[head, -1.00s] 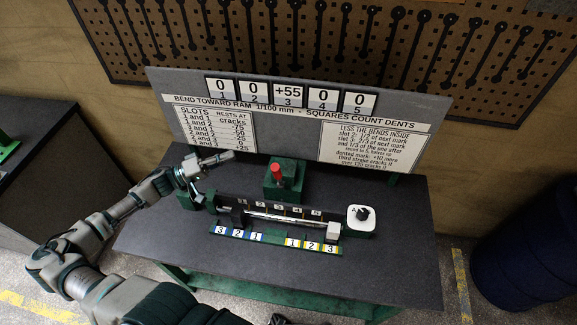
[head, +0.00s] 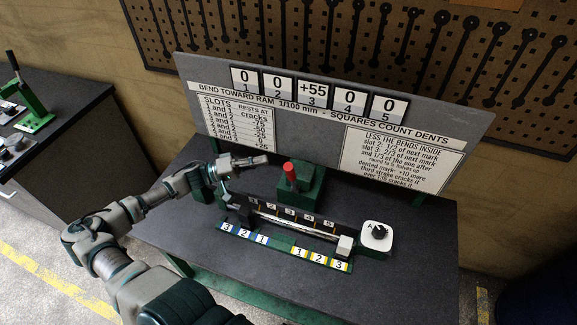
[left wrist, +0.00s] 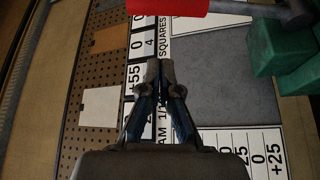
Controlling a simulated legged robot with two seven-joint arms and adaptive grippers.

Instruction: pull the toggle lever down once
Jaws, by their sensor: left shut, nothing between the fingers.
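The toggle lever has a red grip (head: 290,171) and stands upright on a green block (head: 299,187) at the back middle of the bench. In the left wrist view its red grip (left wrist: 168,6) shows at the top edge, with a grey rod running right toward green parts. My left gripper (head: 265,160) is shut and empty, pointing right, just left of the lever's grip and apparently apart from it. Its closed fingertips (left wrist: 161,66) also show in the left wrist view, with the sign board behind them. My right gripper is not in view.
A sign board (head: 310,105) with number cards stands behind the lever. In front lies a numbered fixture with a bar (head: 295,224), marked strips (head: 262,241) and a white-topped dial (head: 376,236). The bench top (head: 410,270) is clear at the front right.

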